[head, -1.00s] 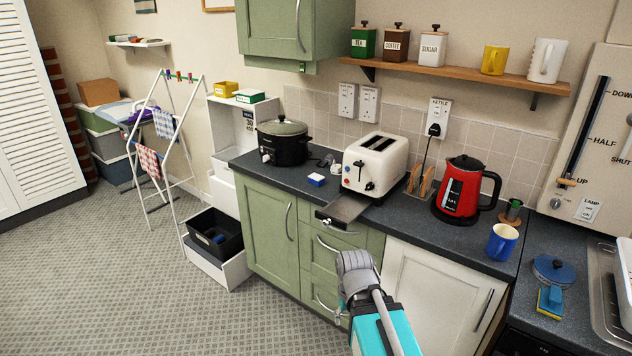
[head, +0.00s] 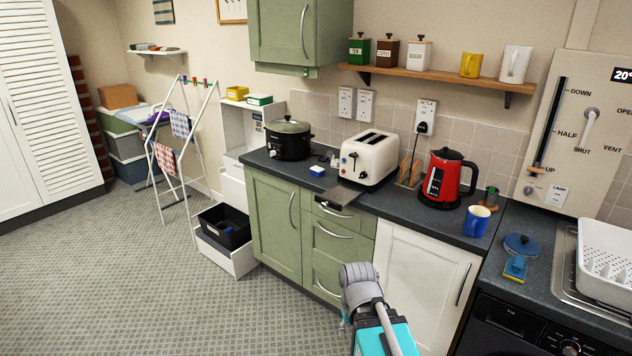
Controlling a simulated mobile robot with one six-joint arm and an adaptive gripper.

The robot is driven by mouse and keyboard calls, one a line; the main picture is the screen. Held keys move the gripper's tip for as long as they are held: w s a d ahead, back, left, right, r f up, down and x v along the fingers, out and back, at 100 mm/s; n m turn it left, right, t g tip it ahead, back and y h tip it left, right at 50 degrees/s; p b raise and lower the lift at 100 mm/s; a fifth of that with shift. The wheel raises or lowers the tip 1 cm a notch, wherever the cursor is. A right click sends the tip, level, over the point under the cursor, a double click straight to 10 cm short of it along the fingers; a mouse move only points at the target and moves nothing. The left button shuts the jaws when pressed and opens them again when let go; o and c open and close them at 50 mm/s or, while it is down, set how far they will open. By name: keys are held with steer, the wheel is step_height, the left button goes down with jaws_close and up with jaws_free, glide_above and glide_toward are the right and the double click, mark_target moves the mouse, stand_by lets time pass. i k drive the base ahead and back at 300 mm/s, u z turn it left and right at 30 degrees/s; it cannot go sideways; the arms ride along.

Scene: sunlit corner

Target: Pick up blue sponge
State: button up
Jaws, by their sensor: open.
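Several small blue items could be the sponge. A blue block with a yellow lower edge (head: 516,268) lies on the right counter, just in front of a round blue lidded item. A small blue and white block (head: 317,170) lies on the left counter between the slow cooker and the toaster. Something blue (head: 228,231) also lies inside the black bin. I cannot tell for certain which is the sponge. My gripper (head: 345,320) is at the bottom centre, in front of the lower cabinets, mostly hidden by my arm. It is open, away from all three items.
The white toaster (head: 369,157), red kettle (head: 447,180) and blue mug (head: 477,221) stand on the counter (head: 400,205). A drawer (head: 336,196) beneath the toaster appears slightly open. A drying rack (head: 181,140) stands at left. The floor (head: 150,290) at left is clear.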

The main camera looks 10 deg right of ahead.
mark_target(317, 171)
steer(key=k, duration=0.7)
steer(key=z, duration=0.35)
steer(key=i, duration=0.9)
steer(key=z, duration=0.55)
steer(key=i, duration=0.8)
steer(key=u, duration=0.6)
steer(key=i, duration=0.7)
steer(key=u, duration=0.6)
